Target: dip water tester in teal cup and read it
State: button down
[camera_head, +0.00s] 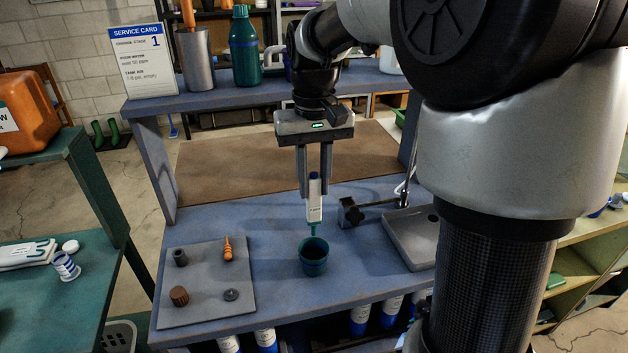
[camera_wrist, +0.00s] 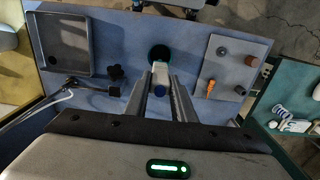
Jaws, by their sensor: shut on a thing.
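The water tester (camera_head: 314,200) is a white, upright stick with a blue cap and a teal tip pointing down. My gripper (camera_head: 315,194) is shut on it and holds it above the bench. The teal cup (camera_head: 313,257) stands on the blue bench, just below the tester tip. In the head view the tip ends close above the cup's far rim; I cannot tell whether it is over the opening. In the wrist view the tester (camera_wrist: 159,78) lies between the fingers (camera_wrist: 160,82), and the cup (camera_wrist: 160,53) shows just past it, its inside dark.
A black valve knob (camera_head: 351,212) and a grey sink tray (camera_head: 415,236) are to the right. A service card (camera_head: 142,60) stands on the upper shelf.

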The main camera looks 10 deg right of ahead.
aim_at(314, 217)
jog(key=shift+f+b, duration=3.3)
jog(key=shift+f, duration=1.45)
jog(key=shift+r, duration=0.15)
notch_tip(314, 217, up, 9)
jog(key=p, duration=0.7)
jog(key=shift+p, duration=0.35)
jog(key=shift+f, duration=0.2)
